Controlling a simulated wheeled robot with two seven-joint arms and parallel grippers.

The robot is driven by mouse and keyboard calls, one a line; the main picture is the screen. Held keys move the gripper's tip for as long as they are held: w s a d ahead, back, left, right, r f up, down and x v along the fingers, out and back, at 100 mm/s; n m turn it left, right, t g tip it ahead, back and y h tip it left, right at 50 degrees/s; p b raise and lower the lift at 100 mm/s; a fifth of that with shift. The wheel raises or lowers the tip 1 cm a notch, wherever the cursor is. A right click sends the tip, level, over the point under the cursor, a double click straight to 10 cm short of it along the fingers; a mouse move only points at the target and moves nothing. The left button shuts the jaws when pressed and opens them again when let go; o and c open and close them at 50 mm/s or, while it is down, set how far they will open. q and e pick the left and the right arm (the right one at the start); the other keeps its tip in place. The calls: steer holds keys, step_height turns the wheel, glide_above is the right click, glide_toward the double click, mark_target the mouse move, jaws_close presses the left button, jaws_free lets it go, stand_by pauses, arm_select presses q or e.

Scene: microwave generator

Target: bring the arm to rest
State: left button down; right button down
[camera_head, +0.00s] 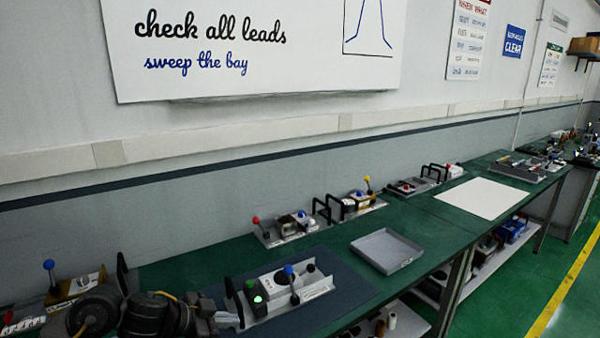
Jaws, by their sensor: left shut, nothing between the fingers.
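My left arm enters from the lower left, and its dark gripper (226,315) is at the left end of the near panel unit (312,291). The gripper is shut with nothing held. Its tips are close to the unit's black handle (233,296); I cannot tell whether they touch. The unit is a pale panel on a dark mat, with a blue-knobbed lever (291,282) standing up, a dark round knob (310,267) and a green lit button (257,299). My right gripper is out of view.
A grey empty tray (387,250) lies to the right on the green bench. Similar units with red (256,221) and yellow knobs (368,181) stand along the wall. Another blue-knobbed unit (75,286) is at far left behind my arm. A white sheet (484,198) lies farther right.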

arm_select(q)
steer(key=s+d+f+n+t+y, duration=0.2)
steer(key=s+d+f+n+t, duration=0.15)
steer(key=s+f, duration=0.35)
steer(key=s+a+f+n+g+y, duration=0.2)
steer(key=s+a+f, duration=0.2)
steer(key=s, duration=0.5)
steer(key=s+a+f+n+g+y, duration=0.2)
steer(key=s+a+f+n, duration=0.15)
steer(key=s, duration=0.45)
steer(key=s+a+f+n+g+y, duration=0.2)
steer(key=s+a+f+g, duration=0.15)
steer(key=s, duration=0.55)
step_height(320, 180, down, 29)
steer(key=s+b, duration=0.2)
steer(key=s+a+f+b, duration=0.1)
steer(key=s+f, duration=0.6)
steer(key=f, duration=0.1)
steer(key=s+a+f+g+b, duration=0.1)
steer(key=s+a+f, duration=0.1)
steer(key=s+f, duration=0.6)
steer(key=shift+s+a+m+g+y, duration=0.25)
steer(key=shift+m+g+y, duration=0.05)
steer(key=shift+m, duration=0.1)
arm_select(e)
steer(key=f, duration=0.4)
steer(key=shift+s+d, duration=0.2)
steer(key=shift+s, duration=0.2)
